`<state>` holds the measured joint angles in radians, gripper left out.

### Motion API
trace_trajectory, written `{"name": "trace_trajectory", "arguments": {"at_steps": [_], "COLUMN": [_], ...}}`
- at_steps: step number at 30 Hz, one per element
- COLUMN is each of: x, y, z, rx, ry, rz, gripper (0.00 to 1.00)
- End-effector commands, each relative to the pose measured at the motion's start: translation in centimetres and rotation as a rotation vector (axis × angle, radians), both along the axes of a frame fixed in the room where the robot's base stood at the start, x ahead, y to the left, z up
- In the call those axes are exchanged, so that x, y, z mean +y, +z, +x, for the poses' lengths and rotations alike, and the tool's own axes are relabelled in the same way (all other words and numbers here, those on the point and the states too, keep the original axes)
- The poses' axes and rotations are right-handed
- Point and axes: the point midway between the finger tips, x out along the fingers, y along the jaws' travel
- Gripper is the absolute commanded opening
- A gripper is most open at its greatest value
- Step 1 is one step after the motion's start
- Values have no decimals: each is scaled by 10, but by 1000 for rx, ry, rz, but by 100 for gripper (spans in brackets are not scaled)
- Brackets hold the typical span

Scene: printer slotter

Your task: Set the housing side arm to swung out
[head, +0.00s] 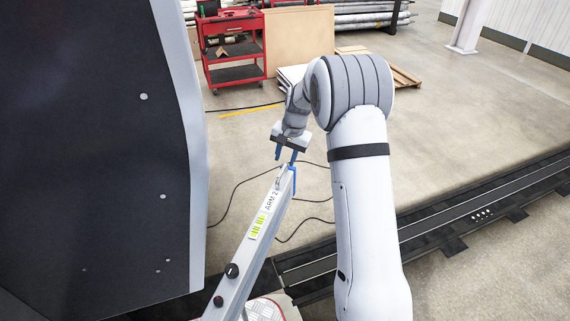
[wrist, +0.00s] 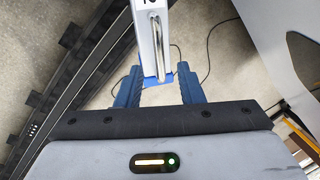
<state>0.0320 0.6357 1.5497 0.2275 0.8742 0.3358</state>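The housing side arm (head: 262,225) is a long pale grey bar labelled "ARM 2", with a yellow-green sticker and dark knobs. In the head view it slants up from the bottom beside the dark housing panel (head: 95,150), its far end standing apart from the panel. That end has a blue cap and a metal bar handle, also seen in the wrist view (wrist: 157,45). My gripper (head: 286,157) is above this end, blue fingers pointing down. In the wrist view the fingers (wrist: 158,82) are spread, with the bar's end between or just beyond their tips. No grip on the handle shows.
A dark floor rail (head: 420,225) runs along the right. Black cables (head: 240,185) lie on the floor near the side arm's end. A red cart (head: 232,50), a brown board (head: 298,38) and pallets stand at the back. Open concrete floor lies between.

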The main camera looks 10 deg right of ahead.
Motion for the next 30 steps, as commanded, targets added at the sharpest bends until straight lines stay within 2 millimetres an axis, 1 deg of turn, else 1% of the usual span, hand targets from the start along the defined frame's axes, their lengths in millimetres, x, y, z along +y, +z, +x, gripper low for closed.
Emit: {"name": "trace_trajectory", "arguments": {"at_steps": [1,3,8,24,26,29,30], "x": [-2,-4,-6,-6,-6,-6,-6], "y": [9,19,31,33,46,72,84], "z": [0,0,-1,-2,-10,-35,-49], "rx": [-3,-3,-1,0,-9,-25,-33], "ry": [-1,-1,-1,-1,12,49,69], "rz": [-1,-1,0,0,-6,-24,-35], "gripper": [34,34,34,34,34,34,34]}}
